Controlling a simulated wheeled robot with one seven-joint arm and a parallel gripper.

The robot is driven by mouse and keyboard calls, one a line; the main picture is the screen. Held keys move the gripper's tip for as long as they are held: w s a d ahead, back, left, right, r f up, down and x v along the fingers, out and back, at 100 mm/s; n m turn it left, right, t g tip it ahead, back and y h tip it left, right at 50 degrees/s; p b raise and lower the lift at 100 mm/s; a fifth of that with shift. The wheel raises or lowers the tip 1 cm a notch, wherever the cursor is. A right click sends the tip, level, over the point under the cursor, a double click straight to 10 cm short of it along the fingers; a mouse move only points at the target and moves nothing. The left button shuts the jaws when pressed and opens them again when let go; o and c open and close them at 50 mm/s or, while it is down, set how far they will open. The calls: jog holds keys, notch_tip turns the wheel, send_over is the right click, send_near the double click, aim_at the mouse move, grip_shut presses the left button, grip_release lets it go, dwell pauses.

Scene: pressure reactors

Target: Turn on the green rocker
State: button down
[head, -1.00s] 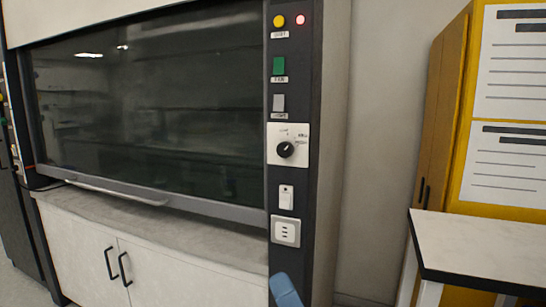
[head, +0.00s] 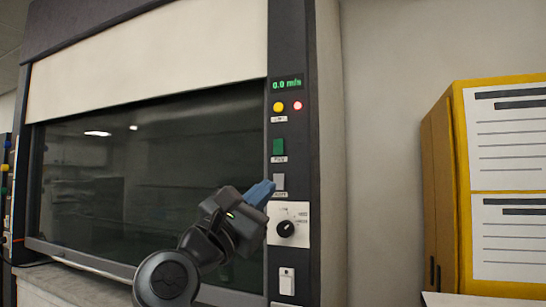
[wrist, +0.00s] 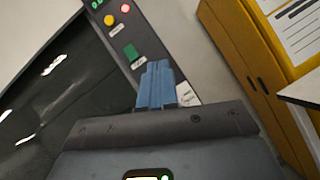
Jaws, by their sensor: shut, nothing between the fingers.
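The green rocker (head: 278,147) sits on the dark control column of the fume hood, above a grey rocker (head: 279,181) and below a yellow button and a red light. It also shows in the wrist view (wrist: 131,52), just beyond and left of my fingertips. My gripper (head: 268,186) has blue fingers, shut and empty. In the head view the fingertips lie a little below the green rocker, by the left edge of the grey rocker. In the wrist view the blue fingers (wrist: 157,72) are together. Whether they touch the panel cannot be told.
A black knob (head: 286,229) on a white plate and a white switch (head: 287,281) are lower on the column. The dark glass sash (head: 110,180) is on the left; a yellow cabinet (head: 450,200) stands right.

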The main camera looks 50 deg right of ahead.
jog(key=w+d+r+m+t+y+b, duration=0.25)
jog(key=w+r+m+y, duration=0.25)
jog(key=r+m+y, duration=0.35)
jog(key=p, duration=0.4)
send_near(278, 153)
jog(key=shift+m+t+h, duration=0.25)
jog(key=shift+m+t, duration=0.1)
jog(key=x, duration=0.6)
jog(key=shift+d+f, duration=0.35)
